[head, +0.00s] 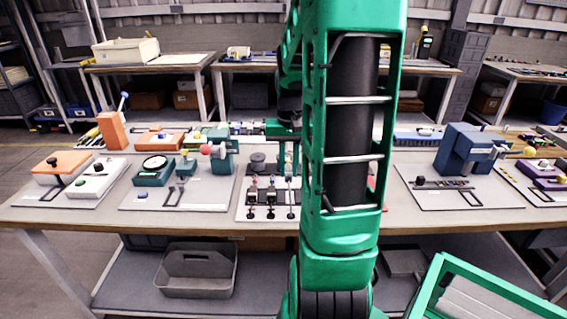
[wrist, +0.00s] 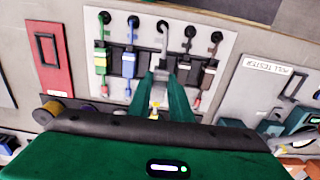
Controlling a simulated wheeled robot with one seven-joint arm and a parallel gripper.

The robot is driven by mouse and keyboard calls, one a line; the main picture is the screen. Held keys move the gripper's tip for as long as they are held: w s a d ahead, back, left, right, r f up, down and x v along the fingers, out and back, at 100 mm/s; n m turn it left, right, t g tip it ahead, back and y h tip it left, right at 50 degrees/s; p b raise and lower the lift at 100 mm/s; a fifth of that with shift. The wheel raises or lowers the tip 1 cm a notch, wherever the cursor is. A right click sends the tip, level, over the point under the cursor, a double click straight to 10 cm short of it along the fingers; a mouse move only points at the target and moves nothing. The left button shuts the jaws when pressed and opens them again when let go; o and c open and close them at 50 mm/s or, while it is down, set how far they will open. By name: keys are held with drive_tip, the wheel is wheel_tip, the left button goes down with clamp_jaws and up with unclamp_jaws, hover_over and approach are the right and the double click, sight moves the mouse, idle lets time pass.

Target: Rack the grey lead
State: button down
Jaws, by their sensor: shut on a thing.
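In the wrist view, the grey lead (wrist: 158,95) is between the green fingers of my gripper (wrist: 163,77), which is shut on it. A pale panel (wrist: 227,47) with a row of dark round pegs lies beyond the fingertips. A grey hooked strip (wrist: 163,42) runs from the middle peg towards the fingers; I cannot tell whether it is part of the lead. A green lead (wrist: 100,62) and a blue lead (wrist: 128,63) hang left of the fingers, and a dark lead (wrist: 208,76) hangs right. In the head view, my arm hides part of the panel (head: 243,211).
A red plate (wrist: 53,62) lies left of the panel and a pull tester board (wrist: 257,88) right of it in the wrist view. In the head view, a blue vise-like block (head: 466,148) stands right and an orange block (head: 112,130) left on the bench (head: 400,233).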

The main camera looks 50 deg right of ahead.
drive_tip(key=f, duration=0.6)
drive_tip(key=shift+s+d+f, duration=0.15)
drive_tip(key=shift+d+f, duration=0.15)
drive_tip(key=shift+f, duration=0.15)
drive_tip(key=shift+s+a, duration=0.1)
drive_tip(key=shift+s, duration=0.05)
idle(0.8)
drive_tip(key=shift+f, duration=0.6)
idle(0.6)
drive_tip(key=c, duration=1.5)
unclamp_jaws()
drive_tip(key=shift+c, duration=0.2)
drive_tip(key=shift+r, duration=0.1)
